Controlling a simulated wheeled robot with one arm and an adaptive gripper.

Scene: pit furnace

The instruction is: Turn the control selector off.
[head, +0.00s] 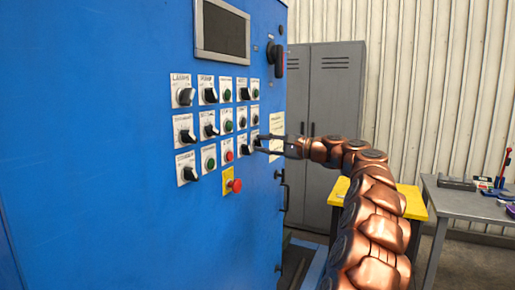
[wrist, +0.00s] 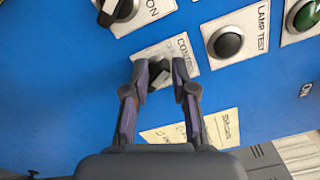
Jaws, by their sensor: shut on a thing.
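The control selector is a dark knob on a white plate on the blue cabinet, labelled "CONTROL" in the wrist view (wrist: 160,77). In the head view its plate (head: 254,136) is in the right column of the panel, partly covered by my gripper. My gripper (head: 262,143) reaches in from the right. In the wrist view its two fingertips (wrist: 163,76) stand on either side of the knob, shut on it. The fingers hide part of the knob, and I cannot read its exact setting.
The blue cabinet (head: 110,190) carries several neighbouring selectors and buttons, with the lamp test button (wrist: 228,44) close by. A red emergency button (head: 235,186) sits below. A grey locker (head: 335,100), yellow stand (head: 410,203) and grey workbench (head: 460,203) stand to the right.

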